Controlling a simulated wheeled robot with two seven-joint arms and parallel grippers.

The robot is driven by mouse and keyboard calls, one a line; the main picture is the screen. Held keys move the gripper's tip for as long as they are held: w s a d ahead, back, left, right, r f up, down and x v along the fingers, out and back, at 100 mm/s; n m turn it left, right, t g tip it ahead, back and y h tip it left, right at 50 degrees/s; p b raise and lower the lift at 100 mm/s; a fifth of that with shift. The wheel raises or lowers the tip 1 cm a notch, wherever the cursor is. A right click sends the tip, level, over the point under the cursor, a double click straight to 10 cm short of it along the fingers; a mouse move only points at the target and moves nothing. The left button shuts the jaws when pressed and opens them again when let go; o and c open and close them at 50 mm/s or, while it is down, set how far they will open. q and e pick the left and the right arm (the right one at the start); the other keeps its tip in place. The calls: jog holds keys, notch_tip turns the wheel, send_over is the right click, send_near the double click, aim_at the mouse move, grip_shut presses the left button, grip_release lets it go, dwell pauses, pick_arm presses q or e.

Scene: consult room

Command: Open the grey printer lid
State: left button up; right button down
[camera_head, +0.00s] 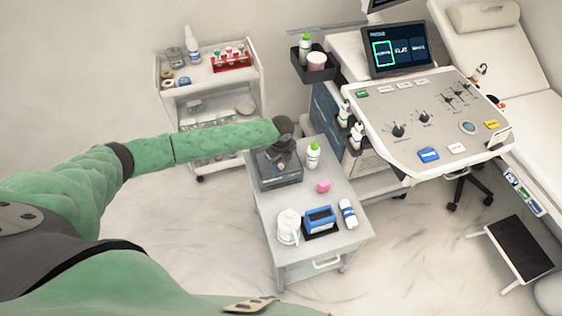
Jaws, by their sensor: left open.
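The grey printer (279,178) is a dark grey box at the far left corner of the small white side table (262,222). Its lid looks down, but my gripper and wrist cover part of its top, so I cannot be sure. My left gripper (284,158) is dark and open, pointing down at the printer's top from the back. I cannot tell whether its fingers touch the lid. My right gripper is not in view.
A green-capped bottle (313,155) stands close right of the printer. The ultrasound console (425,130) stands right; a trolley (215,75) stands behind.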

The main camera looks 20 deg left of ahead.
pick_arm(q)
jog(key=shift+c, duration=0.3)
grip_shut()
